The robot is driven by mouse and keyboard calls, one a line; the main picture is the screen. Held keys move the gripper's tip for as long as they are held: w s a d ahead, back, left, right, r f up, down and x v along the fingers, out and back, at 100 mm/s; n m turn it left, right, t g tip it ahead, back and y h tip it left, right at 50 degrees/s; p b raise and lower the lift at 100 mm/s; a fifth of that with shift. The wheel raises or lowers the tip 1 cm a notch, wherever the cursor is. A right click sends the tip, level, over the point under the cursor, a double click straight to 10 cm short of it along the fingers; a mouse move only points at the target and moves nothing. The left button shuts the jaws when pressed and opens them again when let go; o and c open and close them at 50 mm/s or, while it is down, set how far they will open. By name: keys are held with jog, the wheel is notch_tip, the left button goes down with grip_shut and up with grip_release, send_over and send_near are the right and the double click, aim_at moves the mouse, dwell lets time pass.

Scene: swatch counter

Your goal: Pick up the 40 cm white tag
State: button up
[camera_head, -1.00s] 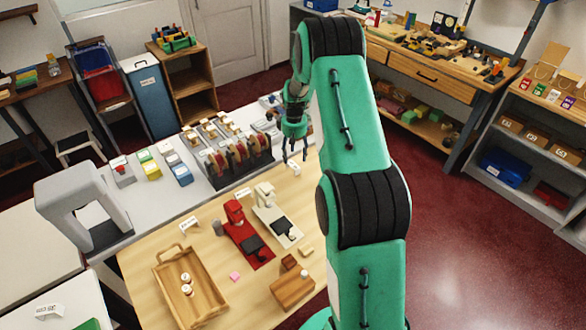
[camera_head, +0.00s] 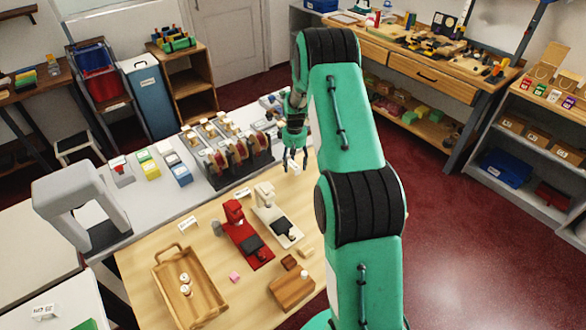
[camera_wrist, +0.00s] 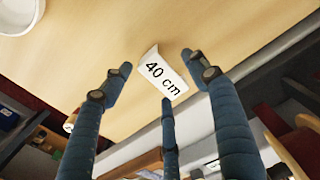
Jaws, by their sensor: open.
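The white tag (camera_wrist: 164,72) lies on the pale wooden counter in the wrist view, and its printing reads "40 cm". In the head view a small white tag (camera_head: 294,168) shows just under my gripper (camera_head: 296,160). In the wrist view my gripper (camera_wrist: 158,78) is open, with two fingers at the left and right of the tag and a third below it. The fingers look apart from the tag. The lower finger's tip is close to the tag's lower edge.
A red press (camera_head: 246,242) and a cream press (camera_head: 277,223) stand on the wooden counter (camera_head: 215,230) left of my gripper. A wooden tray (camera_head: 163,277) sits further left. A rack of spools (camera_head: 222,165) stands behind. A round white container (camera_wrist: 18,15) shows in the wrist view.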

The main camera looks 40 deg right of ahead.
jog(key=shift+f, duration=0.6)
jog(key=c, duration=1)
